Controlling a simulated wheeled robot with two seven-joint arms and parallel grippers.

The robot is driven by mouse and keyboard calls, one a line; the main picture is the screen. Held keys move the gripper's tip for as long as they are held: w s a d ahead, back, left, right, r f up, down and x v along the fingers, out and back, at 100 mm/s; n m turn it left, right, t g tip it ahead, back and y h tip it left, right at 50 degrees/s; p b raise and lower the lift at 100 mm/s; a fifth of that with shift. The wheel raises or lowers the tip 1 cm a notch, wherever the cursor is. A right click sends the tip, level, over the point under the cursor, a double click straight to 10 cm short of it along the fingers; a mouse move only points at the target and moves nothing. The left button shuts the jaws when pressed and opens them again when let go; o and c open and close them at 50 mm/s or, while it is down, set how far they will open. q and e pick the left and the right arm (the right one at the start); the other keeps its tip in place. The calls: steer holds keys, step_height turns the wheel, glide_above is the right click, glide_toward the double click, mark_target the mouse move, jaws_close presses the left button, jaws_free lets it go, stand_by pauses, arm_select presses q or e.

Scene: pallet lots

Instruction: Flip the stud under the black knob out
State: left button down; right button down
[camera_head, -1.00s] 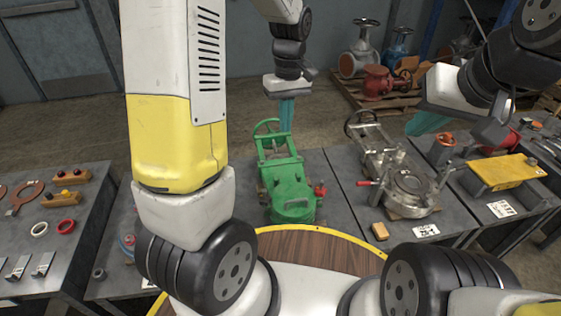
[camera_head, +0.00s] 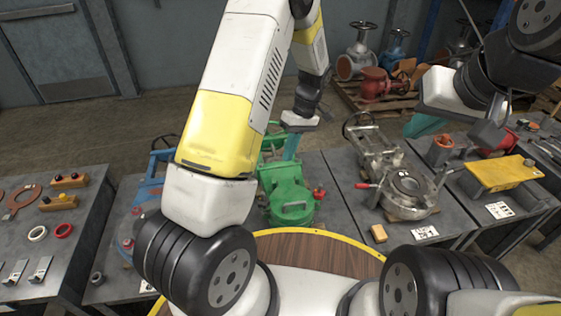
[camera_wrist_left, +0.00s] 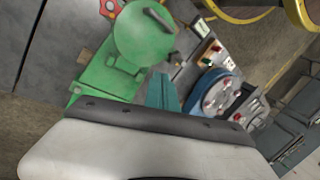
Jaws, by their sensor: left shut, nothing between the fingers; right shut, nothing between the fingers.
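Two wooden blocks with small round knobs lie on the left table. The rear block (camera_head: 69,182) carries dark knobs and the front block (camera_head: 58,203) carries small knobs, one dark-looking. I cannot tell surely which is the black knob, and no stud under it can be made out. My left gripper (camera_head: 291,147) is shut and empty, above the green valve fixture (camera_head: 290,200), well to the right of the blocks. Its teal fingers also show in the left wrist view (camera_wrist_left: 162,93). My right gripper (camera_head: 422,125) is shut and empty, above the right tables.
A blue fixture (camera_head: 155,170) stands between the blocks and the green fixture, partly behind my left arm. A grey metal valve (camera_head: 408,190) and a yellow plate (camera_head: 502,173) stand to the right. White and red rings (camera_head: 63,231) and metal brackets (camera_head: 42,266) lie near the blocks.

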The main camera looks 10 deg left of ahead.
arm_select(q)
glide_toward(266, 199)
steer(key=f, duration=0.1)
steer(key=w+d+f, duration=0.1)
steer(key=f, duration=0.1)
steer(key=shift+w+d+f, duration=0.3)
steer(key=shift+w+f, duration=0.05)
steer(key=shift+f, duration=0.05)
steer(key=shift+s+a, duration=0.85)
steer(key=shift+s, duration=0.1)
steer(key=shift+s+a, duration=0.4)
steer(key=shift+s, duration=0.1)
steer(key=shift+s+a+r+t+h, duration=0.1)
steer(key=shift+s+a+t+h, duration=0.2)
steer(key=shift+a+h, duration=0.4)
steer(key=shift+s+a+r+t+h, duration=0.1)
steer(key=shift+s+a+t+h, duration=0.15)
steer(key=shift+a+h, duration=0.4)
steer(key=s+a+f+m+t+h, duration=0.1)
steer(key=s+a+f+t+h, duration=0.3)
steer(key=a+f+h, duration=0.4)
steer(key=shift+s+a+h, duration=0.2)
steer(key=shift+a+h, duration=1.2)
steer(key=shift+h, duration=0.05)
steer(key=shift+s+f, duration=0.1)
steer(key=shift+f, duration=0.05)
